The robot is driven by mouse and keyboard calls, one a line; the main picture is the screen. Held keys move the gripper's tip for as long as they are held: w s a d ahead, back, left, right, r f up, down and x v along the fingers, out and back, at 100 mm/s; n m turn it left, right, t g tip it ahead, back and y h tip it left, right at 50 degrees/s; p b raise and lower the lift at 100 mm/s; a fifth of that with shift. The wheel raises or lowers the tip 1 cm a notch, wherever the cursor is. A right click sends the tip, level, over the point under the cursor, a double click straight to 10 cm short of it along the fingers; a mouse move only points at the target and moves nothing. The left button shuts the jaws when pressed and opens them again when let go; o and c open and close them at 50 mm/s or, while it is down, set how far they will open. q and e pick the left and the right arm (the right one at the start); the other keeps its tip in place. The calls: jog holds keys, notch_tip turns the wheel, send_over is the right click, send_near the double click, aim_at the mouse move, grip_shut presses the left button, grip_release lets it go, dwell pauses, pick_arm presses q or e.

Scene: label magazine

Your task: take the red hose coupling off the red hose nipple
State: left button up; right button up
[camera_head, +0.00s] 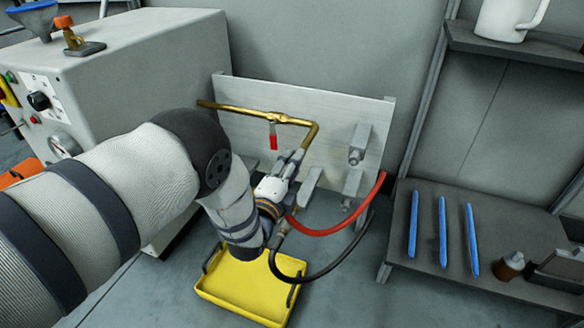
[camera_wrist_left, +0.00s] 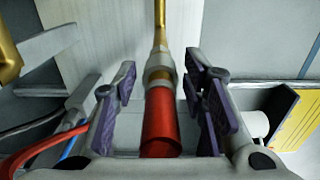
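My left gripper (camera_head: 290,165) is at the lower end of the brass pipe (camera_head: 318,130) in front of the pale panel. In the left wrist view the gripper (camera_wrist_left: 160,115) is open, with purple-padded fingers on both sides of a red cylinder. This red cylinder, seemingly the red hose coupling (camera_wrist_left: 160,125), is in line with a grey collar (camera_wrist_left: 158,70) and the brass pipe. Gaps show between it and both pads. The nipple inside is hidden, and I cannot make the coupling out in the head view. My right gripper is not in view.
A red hose (camera_head: 325,232) and a black hose (camera_head: 310,278) loop close to my left wrist. A yellow tray (camera_head: 215,292) lies below. A red-handled valve (camera_head: 273,140) hangs from the pipe. Grey stubs (camera_head: 357,150) stick out of the panel at right. A shelf (camera_head: 400,270) stands right.

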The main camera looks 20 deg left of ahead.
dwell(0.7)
pick_arm(q)
grip_shut()
jog(key=shift+s+r+p, duration=0.1)
jog(key=shift+s+p, duration=0.6)
jog(key=shift+s, duration=0.15)
jog(key=shift+s+a+p, duration=0.1)
jog(key=shift+s+p, duration=1.2)
jog(key=shift+s, duration=0.85)
